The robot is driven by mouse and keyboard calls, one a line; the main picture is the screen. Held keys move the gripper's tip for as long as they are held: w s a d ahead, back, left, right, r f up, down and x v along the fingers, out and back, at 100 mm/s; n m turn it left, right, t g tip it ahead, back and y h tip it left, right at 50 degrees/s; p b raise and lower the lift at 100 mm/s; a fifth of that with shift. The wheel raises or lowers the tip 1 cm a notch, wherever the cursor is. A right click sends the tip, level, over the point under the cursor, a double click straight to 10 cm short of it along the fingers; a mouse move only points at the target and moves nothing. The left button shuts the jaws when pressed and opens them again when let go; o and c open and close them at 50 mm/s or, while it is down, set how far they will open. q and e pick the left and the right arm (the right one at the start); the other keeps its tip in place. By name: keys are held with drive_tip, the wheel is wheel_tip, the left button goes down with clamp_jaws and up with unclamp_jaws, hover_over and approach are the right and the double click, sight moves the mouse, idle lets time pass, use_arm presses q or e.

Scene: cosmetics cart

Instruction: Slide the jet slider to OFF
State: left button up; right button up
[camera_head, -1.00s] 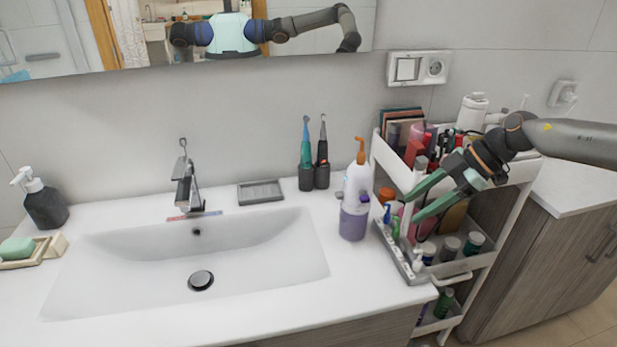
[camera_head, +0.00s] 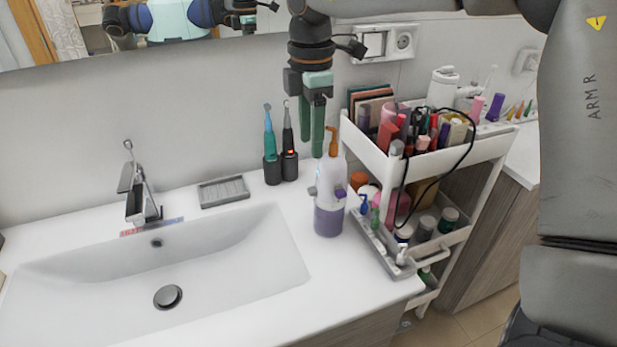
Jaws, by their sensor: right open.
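A white bottle-shaped device (camera_head: 331,182) with a purple lower part and an orange nozzle stands upright on the counter, right of the sink. A small grey knob sticks out on its left side and a purple knob on its right. I cannot make out which part is the jet slider or its setting. My right gripper (camera_head: 312,148) points down with green fingers just above and left of the device's body, close to the orange nozzle. It is open, with nothing seen between its fingers. Whether it touches the nozzle is unclear. My left gripper is not in view.
Two electric toothbrushes (camera_head: 281,165) stand left of the device, near a grey soap dish (camera_head: 223,191). The sink (camera_head: 150,265) fills the left. A white cosmetics cart (camera_head: 478,156) full of bottles, with a looping black cable, stands at right. The front counter is clear.

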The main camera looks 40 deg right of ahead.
sight(311, 189)
wheel_tip(311, 189, down, 10)
drive_tip(key=shift+f+p, duration=0.25)
drive_tip(key=shift+p, duration=0.3)
drive_tip(key=shift+w, duration=0.1)
clamp_jaws()
idle(1.1)
